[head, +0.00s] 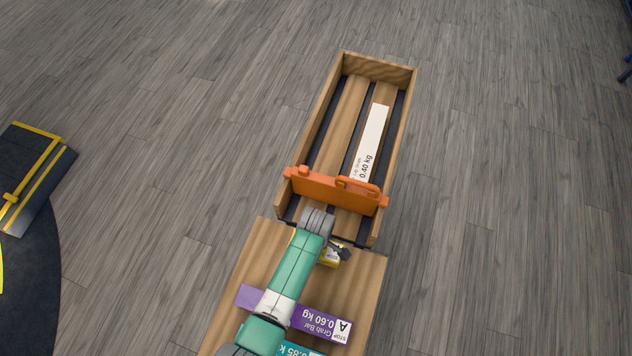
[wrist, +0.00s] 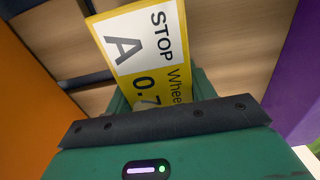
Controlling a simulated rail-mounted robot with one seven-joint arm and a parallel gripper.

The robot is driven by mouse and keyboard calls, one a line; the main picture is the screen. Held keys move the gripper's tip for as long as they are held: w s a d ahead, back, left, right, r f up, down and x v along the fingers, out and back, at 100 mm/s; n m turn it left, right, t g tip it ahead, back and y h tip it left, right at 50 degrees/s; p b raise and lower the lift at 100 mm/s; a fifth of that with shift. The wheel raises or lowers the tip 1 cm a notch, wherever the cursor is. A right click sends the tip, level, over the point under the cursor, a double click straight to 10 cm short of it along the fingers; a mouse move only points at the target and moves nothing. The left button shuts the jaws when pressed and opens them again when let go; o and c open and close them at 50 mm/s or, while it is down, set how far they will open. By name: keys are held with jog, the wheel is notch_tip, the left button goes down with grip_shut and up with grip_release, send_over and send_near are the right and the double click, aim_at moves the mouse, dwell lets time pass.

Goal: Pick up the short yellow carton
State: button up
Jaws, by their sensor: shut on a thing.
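The short yellow carton (wrist: 145,50) fills the middle of the wrist view. It has a white panel reading "STOP A" and black print starting "Whee" and "0.7". In the head view only a small part of the yellow carton (head: 330,260) shows beside my arm. My gripper (head: 340,251) is shut on the carton, near the crate's front end. My wrist and arm hide much of the carton in the head view. The lower part of the carton is hidden behind my gripper in the wrist view.
An orange gate (head: 325,189) stands across the near end of a wooden crate (head: 375,68). A white 0.40 kg carton (head: 372,138) lies in that crate. A purple Grab Bar carton (head: 323,323) and a teal carton (head: 292,350) lie on the nearer wooden deck (head: 365,275).

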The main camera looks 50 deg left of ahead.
notch_tip(320, 180, up, 10)
jog(key=p, duration=0.3)
jog(key=shift+w+r, duration=0.1)
jog(key=shift+w, duration=0.05)
